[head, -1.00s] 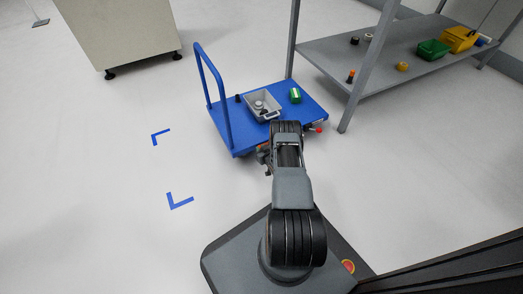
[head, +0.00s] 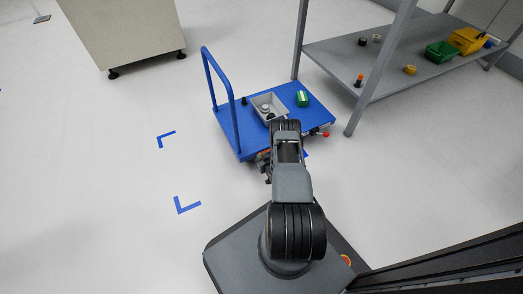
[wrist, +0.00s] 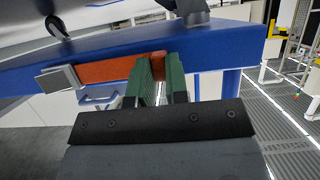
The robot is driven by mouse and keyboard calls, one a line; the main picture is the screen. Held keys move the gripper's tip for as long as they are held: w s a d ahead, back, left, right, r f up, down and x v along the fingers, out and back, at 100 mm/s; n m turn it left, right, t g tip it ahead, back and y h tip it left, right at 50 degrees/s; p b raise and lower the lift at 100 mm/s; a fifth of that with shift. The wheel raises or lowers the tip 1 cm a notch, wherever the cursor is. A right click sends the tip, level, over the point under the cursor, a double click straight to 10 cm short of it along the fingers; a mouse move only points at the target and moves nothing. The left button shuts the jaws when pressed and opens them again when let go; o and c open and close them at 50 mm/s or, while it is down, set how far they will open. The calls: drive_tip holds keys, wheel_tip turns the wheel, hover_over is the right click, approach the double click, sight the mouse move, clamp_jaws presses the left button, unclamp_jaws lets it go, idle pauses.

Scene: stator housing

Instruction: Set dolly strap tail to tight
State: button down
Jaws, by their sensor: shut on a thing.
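The blue dolly (head: 318,115) stands in front of my arm, with its upright handle at the left. In the wrist view, the dolly's blue deck edge (wrist: 225,48) crosses the picture. An orange strap tail (wrist: 108,71) runs along this edge from a grey metal buckle (wrist: 60,79). My gripper (wrist: 160,67) has green fingers and is shut on the strap tail, to the right of the buckle. The fingers hide part of the strap. In the head view, my arm hides the gripper and most of the strap.
A grey shelf (head: 425,72) stands behind right. Floor at left is clear, with blue corner marks (head: 187,205).

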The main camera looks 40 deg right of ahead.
drive_tip(key=shift+a+f, duration=0.1)
drive_tip(key=shift+a, duration=0.65)
drive_tip(key=c, duration=1.1)
unclamp_jaws()
drive_tip(key=shift+a, duration=0.1)
